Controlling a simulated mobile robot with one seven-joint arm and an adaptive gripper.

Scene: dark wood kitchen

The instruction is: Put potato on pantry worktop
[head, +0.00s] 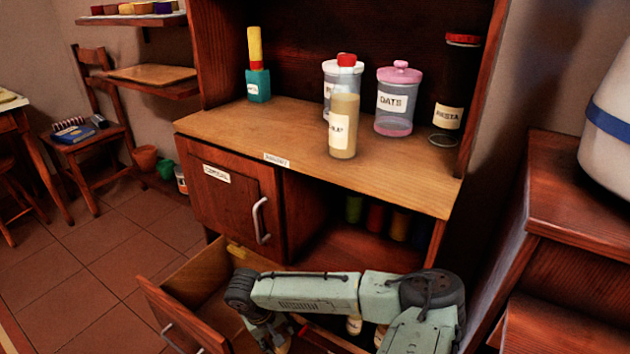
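The pantry worktop (400,185) is a light wood surface with a small label on its front edge. Its front part is mostly bare. My gripper (279,338) is low at the bottom of the view, over the open drawer (205,285) below the worktop. My arm covers much of it, and its fingertips are partly cut off by the frame, so I cannot tell whether it is open or shut. I cannot make out a potato; a small brownish patch by the fingers is too unclear to name.
On the worktop stand a teal and yellow bottle (257,82), a tan bottle (343,125), a date jar (395,102) and a dark pasta jar (455,90). A cupboard door (230,195) is shut.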

